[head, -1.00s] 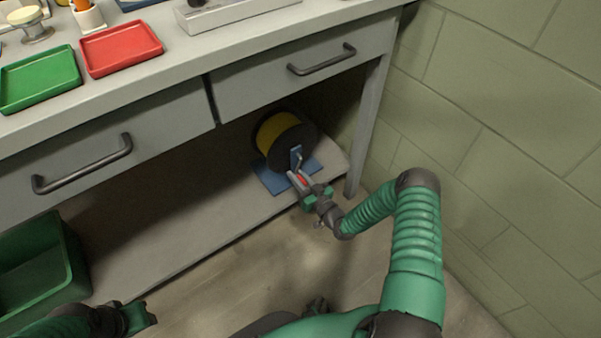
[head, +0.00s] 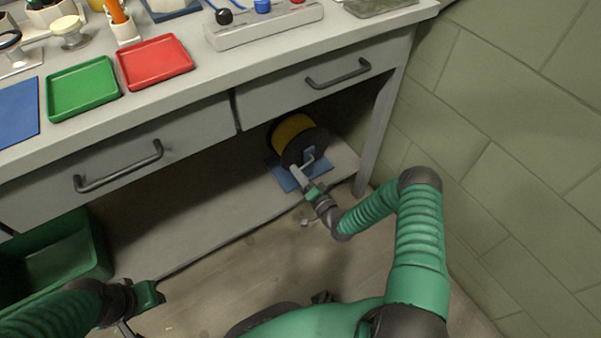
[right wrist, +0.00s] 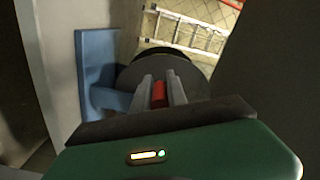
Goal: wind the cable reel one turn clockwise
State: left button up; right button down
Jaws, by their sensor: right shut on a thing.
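The cable reel (head: 293,136), yellow with dark flanges, stands on a blue base (head: 318,176) on the low shelf under the bench. Its crank (head: 307,160) faces me.
The bench drawers (head: 320,90) overhang the shelf (head: 200,190). A bench leg (head: 378,135) stands just right of the reel, with a block wall (head: 500,140) beyond. A green bin (head: 55,255) is at left. The floor before the shelf is open.

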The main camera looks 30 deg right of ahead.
jog(key=r+m+p, duration=0.1)
jog(key=m, duration=0.1)
jog(key=shift+r+m, duration=0.3)
jog(key=shift+r, duration=0.05)
jog(key=shift+d+r+m, duration=0.1)
jog(key=shift+r+m, duration=0.15)
jog(key=shift+m, duration=0.25)
jog(key=c, duration=1.3)
grip_release()
